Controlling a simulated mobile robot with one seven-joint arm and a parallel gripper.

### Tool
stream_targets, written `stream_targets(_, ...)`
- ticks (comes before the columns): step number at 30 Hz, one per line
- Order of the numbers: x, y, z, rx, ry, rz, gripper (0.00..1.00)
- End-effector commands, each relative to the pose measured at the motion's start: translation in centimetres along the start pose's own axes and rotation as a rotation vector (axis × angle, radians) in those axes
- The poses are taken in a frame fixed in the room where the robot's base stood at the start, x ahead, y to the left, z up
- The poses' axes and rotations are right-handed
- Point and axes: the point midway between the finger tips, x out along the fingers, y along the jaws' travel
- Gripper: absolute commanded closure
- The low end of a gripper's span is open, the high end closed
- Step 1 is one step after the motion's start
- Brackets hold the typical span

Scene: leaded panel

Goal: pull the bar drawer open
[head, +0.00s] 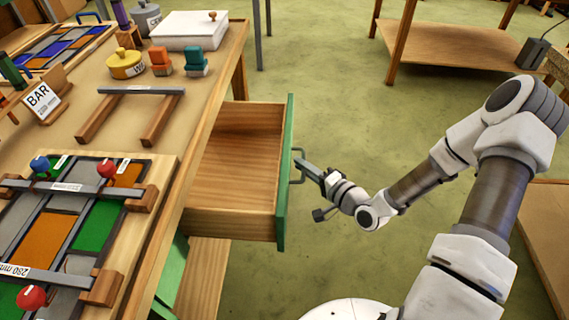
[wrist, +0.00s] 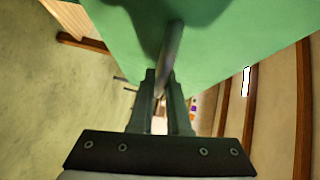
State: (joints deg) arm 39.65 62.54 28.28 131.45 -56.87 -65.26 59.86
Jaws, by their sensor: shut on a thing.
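The bar drawer (head: 238,150) is a wooden box with a green front (head: 285,175), and it stands well out from the bench in the head view. Its inside looks empty where I can see it. A grey bar handle (head: 297,153) is fixed to the green front. My gripper (head: 303,168) is at the handle, on the outer side of the front. In the wrist view my gripper's two fingers (wrist: 160,95) are closed around the handle (wrist: 172,48), with the green front (wrist: 230,45) just beyond. A "BAR" sign (head: 41,101) stands on the bench top.
The workbench (head: 205,100) carries a leaded panel with coloured pieces (head: 95,225), a wooden rack with a grey bar (head: 142,91), a yellow tin (head: 125,64) and orange and teal blocks (head: 196,61). Open green floor (head: 340,90) lies beyond the drawer. A low wooden table (head: 450,47) stands at the back.

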Motion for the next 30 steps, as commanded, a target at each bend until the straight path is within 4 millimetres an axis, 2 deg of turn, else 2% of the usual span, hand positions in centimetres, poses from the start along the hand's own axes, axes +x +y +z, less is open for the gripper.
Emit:
stream_targets(14,-0.56,0.17,-0.56,-0.001,-0.001,0.000,1.00)
stream_targets(15,-0.56,0.17,-0.56,-0.001,-0.001,0.000,0.82)
stream_targets(19,-0.54,0.17,-0.56,-0.001,-0.001,0.000,0.58)
stream_targets(20,-0.54,0.16,-0.56,-0.001,-0.001,0.000,0.56)
stream_targets(30,-0.88,0.14,-0.62,0.000,0.001,0.000,0.56)
